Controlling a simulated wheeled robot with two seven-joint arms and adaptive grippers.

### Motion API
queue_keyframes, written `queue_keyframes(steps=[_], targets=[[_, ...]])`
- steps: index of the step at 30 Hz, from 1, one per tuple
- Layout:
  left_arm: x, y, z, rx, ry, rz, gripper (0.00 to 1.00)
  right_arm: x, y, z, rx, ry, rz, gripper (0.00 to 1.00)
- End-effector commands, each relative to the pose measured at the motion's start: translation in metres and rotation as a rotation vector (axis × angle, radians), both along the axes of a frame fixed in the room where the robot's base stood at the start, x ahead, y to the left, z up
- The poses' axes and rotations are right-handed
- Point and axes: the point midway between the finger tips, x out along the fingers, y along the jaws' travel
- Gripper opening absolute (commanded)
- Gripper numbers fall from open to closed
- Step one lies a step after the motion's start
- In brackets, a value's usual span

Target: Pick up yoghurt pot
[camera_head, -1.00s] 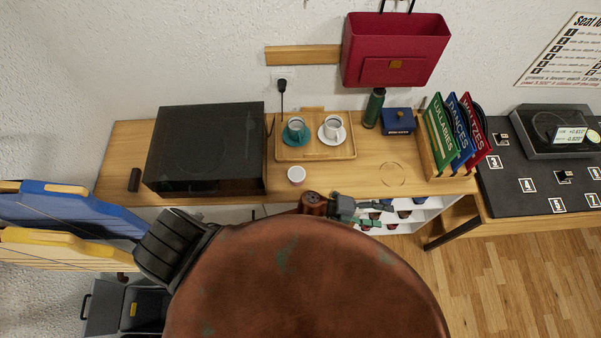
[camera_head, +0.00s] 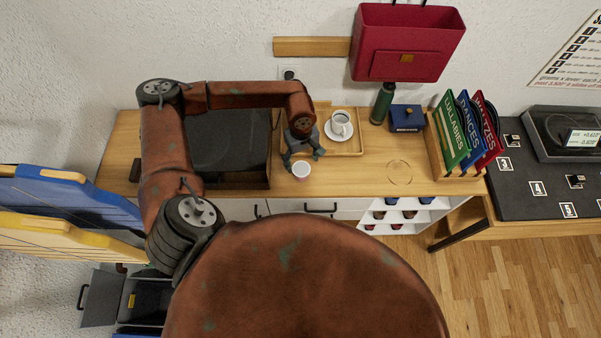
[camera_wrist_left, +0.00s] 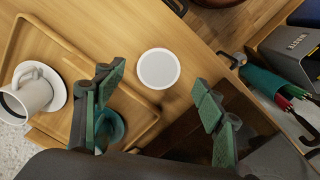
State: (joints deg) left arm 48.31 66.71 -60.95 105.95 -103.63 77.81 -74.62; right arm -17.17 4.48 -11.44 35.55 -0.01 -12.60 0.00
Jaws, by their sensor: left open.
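The yoghurt pot, a small white round pot (camera_head: 301,170), stands upright on the wooden counter near its front edge, just in front of the tray. In the left wrist view the pot (camera_wrist_left: 158,68) shows its pale round top from above. My left gripper (camera_head: 303,156) is open and empty, above the counter and just behind the pot in the head view. In the left wrist view my left gripper's fingers (camera_wrist_left: 154,85) are spread on either side below the pot, with nothing between them. My right gripper is not in view.
A wooden tray (camera_head: 346,148) holds a white cup and saucer (camera_head: 340,124); a teal cup (camera_wrist_left: 110,128) shows beneath a finger in the wrist view. A black box (camera_head: 232,150) stands left of the pot. The counter right of the pot is mostly clear.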

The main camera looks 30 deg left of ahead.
Motion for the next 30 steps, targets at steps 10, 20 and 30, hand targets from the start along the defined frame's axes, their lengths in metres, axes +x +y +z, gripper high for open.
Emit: queue_keyframes(steps=[10, 20, 30], targets=[[0.002, 0.011, -0.027, 0.035, -0.008, -0.023, 0.64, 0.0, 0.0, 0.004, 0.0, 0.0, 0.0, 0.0], [0.003, 0.007, -0.07, 0.032, -0.007, -0.02, 0.64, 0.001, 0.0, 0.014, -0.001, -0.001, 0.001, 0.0], [0.004, 0.007, -0.075, 0.032, -0.01, -0.02, 0.6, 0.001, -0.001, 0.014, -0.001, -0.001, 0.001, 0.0]])
